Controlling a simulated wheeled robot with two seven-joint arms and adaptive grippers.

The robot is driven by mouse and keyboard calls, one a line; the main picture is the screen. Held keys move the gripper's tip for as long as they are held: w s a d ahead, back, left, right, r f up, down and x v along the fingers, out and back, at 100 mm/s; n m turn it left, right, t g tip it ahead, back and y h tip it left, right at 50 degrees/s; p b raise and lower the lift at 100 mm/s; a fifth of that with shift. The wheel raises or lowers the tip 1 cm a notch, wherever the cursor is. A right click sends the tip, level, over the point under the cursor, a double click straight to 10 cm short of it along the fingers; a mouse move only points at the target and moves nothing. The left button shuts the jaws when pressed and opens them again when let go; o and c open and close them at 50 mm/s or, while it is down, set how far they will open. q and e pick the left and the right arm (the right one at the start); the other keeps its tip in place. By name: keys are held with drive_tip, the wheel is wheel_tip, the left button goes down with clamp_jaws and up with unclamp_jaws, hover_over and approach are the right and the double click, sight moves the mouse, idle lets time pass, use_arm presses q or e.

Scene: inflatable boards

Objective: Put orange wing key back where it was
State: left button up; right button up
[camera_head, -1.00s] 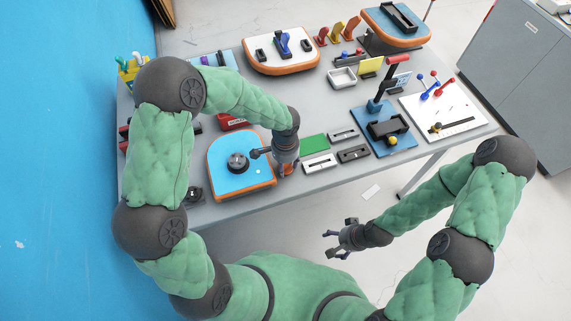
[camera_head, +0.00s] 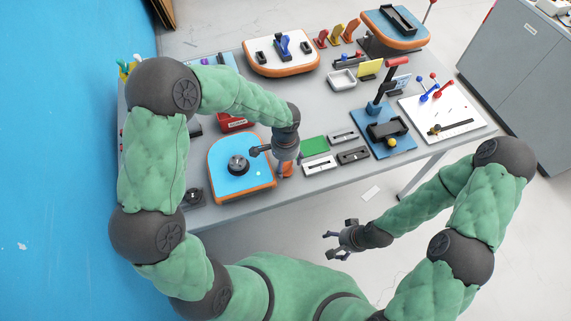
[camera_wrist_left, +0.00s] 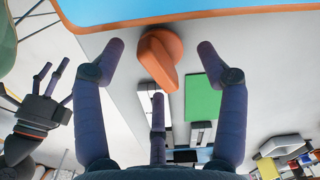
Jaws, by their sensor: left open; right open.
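An orange wing key (camera_wrist_left: 160,58) is on the grey tabletop just beyond the orange rim of a blue inflatable board (camera_head: 225,153), which has a black round valve (camera_head: 238,164). In the head view only a small orange part of the key (camera_head: 288,169) shows beside my left gripper (camera_head: 272,165). In the left wrist view, my left gripper (camera_wrist_left: 159,75) is open, with its fingers spread to either side of the key. I see no firm grip on it. My right gripper (camera_head: 338,240) is open and empty, off the table's front edge.
A green pad (camera_head: 314,145) and several grey slotted blocks (camera_head: 353,155) lie right of the key. A white inflatable board (camera_head: 270,58) and several coloured wing-shaped pieces (camera_head: 337,36) stand at the back. A blue lever stand (camera_head: 398,143) is further right.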

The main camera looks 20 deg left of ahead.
sight(285, 164)
use_arm(q)
wheel_tip(285, 164, up, 10)
drive_tip(key=p, duration=0.2)
use_arm(e)
wheel_tip(285, 164, up, 2)
drive_tip(key=shift+r, duration=0.15)
use_arm(q)
drive_tip(key=shift+f, duration=0.15)
